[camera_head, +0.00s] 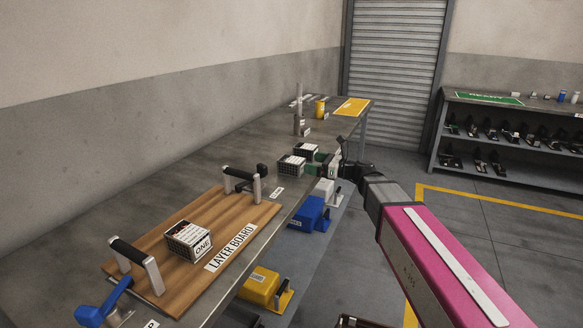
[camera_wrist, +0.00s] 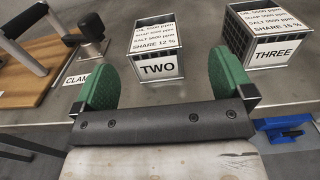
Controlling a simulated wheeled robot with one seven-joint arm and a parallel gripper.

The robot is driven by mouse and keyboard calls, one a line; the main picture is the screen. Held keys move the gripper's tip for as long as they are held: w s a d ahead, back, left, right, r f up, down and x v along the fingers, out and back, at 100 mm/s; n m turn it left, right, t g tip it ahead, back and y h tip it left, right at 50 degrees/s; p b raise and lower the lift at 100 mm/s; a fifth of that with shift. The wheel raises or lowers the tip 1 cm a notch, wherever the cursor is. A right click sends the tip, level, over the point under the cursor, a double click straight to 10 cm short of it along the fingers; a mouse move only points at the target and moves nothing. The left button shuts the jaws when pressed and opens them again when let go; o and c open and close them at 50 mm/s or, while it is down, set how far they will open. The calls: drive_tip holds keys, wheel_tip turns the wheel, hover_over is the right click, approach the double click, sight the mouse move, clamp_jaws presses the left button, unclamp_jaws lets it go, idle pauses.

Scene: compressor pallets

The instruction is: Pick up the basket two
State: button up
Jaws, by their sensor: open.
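Basket two (camera_wrist: 157,70) is a small grey basket with a white "TWO" label and a printed card on top. In the wrist view it stands on the table just beyond my gripper (camera_wrist: 165,82). My gripper's green fingers are open, one to each side of the basket's front in the picture, with nothing between them. In the head view the basket (camera_head: 291,166) stands near the table's front edge, and my gripper (camera_head: 325,163) is to its right, partly hidden by my arm.
Basket three (camera_wrist: 268,45) stands to the right of basket two; it also shows in the head view (camera_head: 306,150). A layer board (camera_head: 205,235) with two handles holds basket one (camera_head: 188,240). A black-knobbed clamp (camera_wrist: 92,32) stands left of basket two. Blue and yellow units sit below the table edge.

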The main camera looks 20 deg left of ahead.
sight(281, 158)
drive_tip(key=a, duration=0.2)
drive_tip(key=shift+w+a, duration=0.15)
drive_tip(key=shift+a, duration=0.15)
drive_tip(key=shift+a+f, duration=0.2)
drive_tip(key=shift+a, duration=2.65)
drive_tip(key=shift+s, duration=0.2)
drive_tip(key=c, duration=1.3)
